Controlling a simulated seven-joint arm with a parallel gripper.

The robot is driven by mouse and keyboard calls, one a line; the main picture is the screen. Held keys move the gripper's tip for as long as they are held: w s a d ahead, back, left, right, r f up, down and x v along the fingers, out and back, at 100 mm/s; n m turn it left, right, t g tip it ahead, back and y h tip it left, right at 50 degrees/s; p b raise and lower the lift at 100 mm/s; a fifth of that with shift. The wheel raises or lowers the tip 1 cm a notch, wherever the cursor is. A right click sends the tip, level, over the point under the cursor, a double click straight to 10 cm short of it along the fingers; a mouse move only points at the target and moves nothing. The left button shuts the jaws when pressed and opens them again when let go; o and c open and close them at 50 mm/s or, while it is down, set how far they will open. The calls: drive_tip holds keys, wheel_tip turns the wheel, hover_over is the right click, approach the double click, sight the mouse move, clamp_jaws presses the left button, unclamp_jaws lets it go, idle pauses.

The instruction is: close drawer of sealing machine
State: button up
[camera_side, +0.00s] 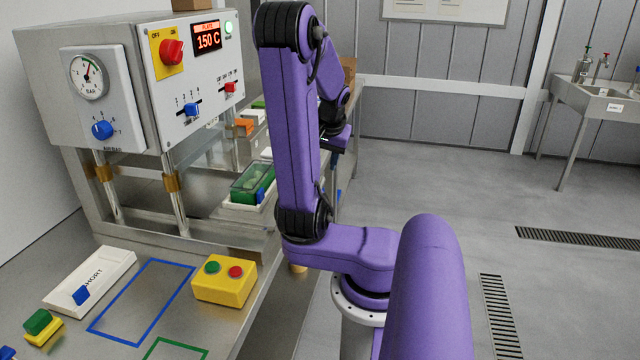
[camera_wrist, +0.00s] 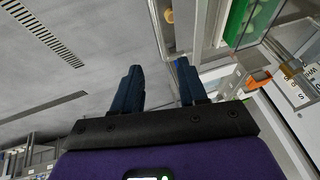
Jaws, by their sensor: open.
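The sealing machine (camera_side: 95,40) stands at the left in the side view, with a gauge, knobs and a lit "150 C" display. Its drawer (camera_side: 238,204) appears pulled out toward the arm, carrying a green tray (camera_side: 250,185) with a clear top. The green tray also shows at the upper right of the wrist view (camera_wrist: 262,12). My gripper (camera_wrist: 158,66) is open, its two dark blue fingers apart with nothing between them. It is beside the bench edge, with the drawer area to its right in the wrist view. In the side view my arm largely hides it.
A yellow button box (camera_side: 224,281), a white switch panel (camera_side: 90,280) and a small green-and-yellow piece (camera_side: 42,326) are on the bench. An orange part (camera_wrist: 258,79) lies near the right finger. A sink (camera_side: 605,95) stands far right. Open floor lies beyond the bench.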

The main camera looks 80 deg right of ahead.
drive_tip(key=shift+x, duration=5.3)
clamp_jaws()
